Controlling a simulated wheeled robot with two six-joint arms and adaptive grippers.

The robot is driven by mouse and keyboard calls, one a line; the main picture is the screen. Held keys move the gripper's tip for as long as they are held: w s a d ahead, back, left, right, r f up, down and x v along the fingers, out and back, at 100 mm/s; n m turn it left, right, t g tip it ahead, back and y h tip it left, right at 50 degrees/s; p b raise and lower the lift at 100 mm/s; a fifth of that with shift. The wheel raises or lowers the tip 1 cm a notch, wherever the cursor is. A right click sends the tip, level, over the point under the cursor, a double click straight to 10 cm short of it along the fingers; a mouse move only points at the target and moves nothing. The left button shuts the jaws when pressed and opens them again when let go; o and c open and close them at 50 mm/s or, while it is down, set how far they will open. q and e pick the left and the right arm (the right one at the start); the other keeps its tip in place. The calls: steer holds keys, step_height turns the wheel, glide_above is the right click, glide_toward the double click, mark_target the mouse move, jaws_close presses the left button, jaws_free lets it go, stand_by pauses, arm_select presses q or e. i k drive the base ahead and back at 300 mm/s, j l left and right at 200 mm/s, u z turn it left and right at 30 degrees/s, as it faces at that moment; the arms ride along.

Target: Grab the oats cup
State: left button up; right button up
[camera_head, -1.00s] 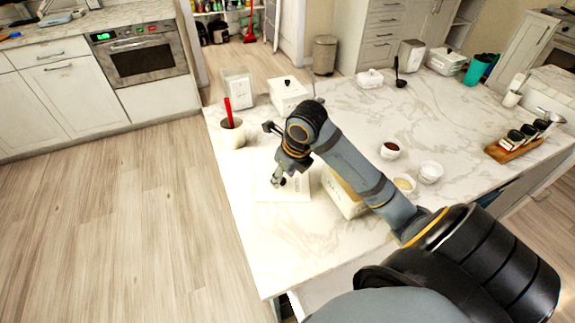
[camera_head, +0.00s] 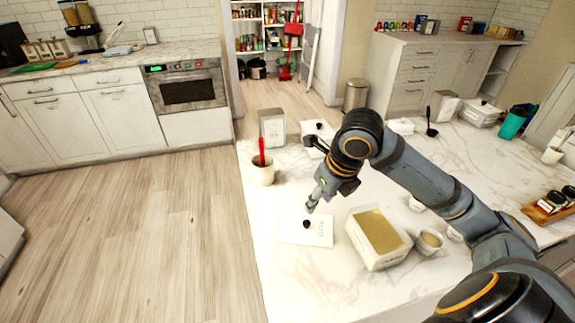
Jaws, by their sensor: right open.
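A small white cup (camera_head: 430,241) with beige, oat-like contents stands on the marble counter, right of a square white box. That box (camera_head: 378,262) is open and filled with the same beige contents. A flat white lid (camera_head: 318,231) with a dark knob lies left of the box. My right gripper (camera_head: 311,207) points down just above the knob, open and holding nothing, apart from the cup. My right arm passes behind and right of the cup in the picture and partly hides other small bowls. My left gripper is not in view.
A wooden rack (camera_head: 545,210) of jars is at the right. The counter in front of the lid is clear.

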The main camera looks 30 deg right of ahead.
mark_target(429, 242)
steer(key=k+j, duration=0.15)
steer(key=j, duration=0.25)
steer(key=k+j, duration=0.15)
steer(key=j, duration=0.2)
steer(key=k+j, duration=0.15)
steer(key=j, duration=0.25)
steer(key=k+j, duration=0.15)
steer(key=j, duration=0.25)
steer(key=k+j, duration=0.15)
steer(key=j, duration=0.25)
